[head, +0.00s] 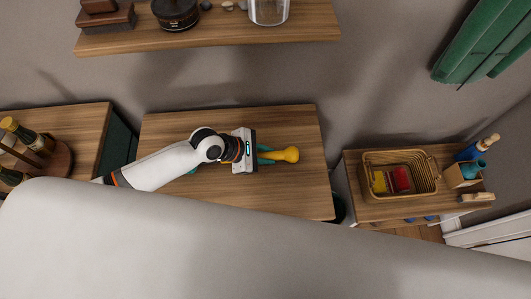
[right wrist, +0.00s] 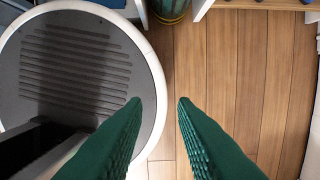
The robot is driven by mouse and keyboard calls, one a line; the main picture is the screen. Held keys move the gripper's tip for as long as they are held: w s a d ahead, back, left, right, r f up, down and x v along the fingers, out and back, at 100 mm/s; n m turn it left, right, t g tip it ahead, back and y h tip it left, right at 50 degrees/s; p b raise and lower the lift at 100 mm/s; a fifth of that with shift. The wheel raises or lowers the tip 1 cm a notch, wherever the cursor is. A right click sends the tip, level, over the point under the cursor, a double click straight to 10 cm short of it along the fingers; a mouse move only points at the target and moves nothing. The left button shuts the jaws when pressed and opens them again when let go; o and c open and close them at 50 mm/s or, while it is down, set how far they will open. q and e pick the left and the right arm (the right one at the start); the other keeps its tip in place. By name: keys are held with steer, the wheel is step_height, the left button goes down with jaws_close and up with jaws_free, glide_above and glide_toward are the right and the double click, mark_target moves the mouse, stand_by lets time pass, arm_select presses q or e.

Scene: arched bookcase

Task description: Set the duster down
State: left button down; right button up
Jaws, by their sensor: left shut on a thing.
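My left gripper (head: 265,155) is over the middle wooden tabletop (head: 165,128) in the head view. Its green fingers are shut on the duster (head: 287,154), whose yellow, rounded end sticks out to the right of the fingertips. The rest of the duster is mostly hidden by the gripper and arm. I cannot tell whether the duster touches the wood. In the right wrist view, my right gripper (right wrist: 160,103) has its two green fingers apart with nothing between them, above the wooden floor.
A wicker basket (head: 427,172) with red and yellow things stands on the right cabinet, beside a small box (head: 463,176). Bottles (head: 28,135) stand on the left cabinet. A shelf (head: 215,36) hangs above. The middle tabletop is clear around the gripper.

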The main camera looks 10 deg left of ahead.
arm_select(q)
steer(key=shift+f, duration=0.15)
steer(key=c, duration=1.2)
jaws_free()
arm_select(e)
steer(key=shift+s+d, duration=0.55)
arm_select(q)
steer(key=v, duration=1.2)
steer(key=shift+a, duration=0.1)
arm_select(e)
steer(key=shift+a+f, duration=0.1)
arm_select(q)
steer(key=shift+s, duration=0.1)
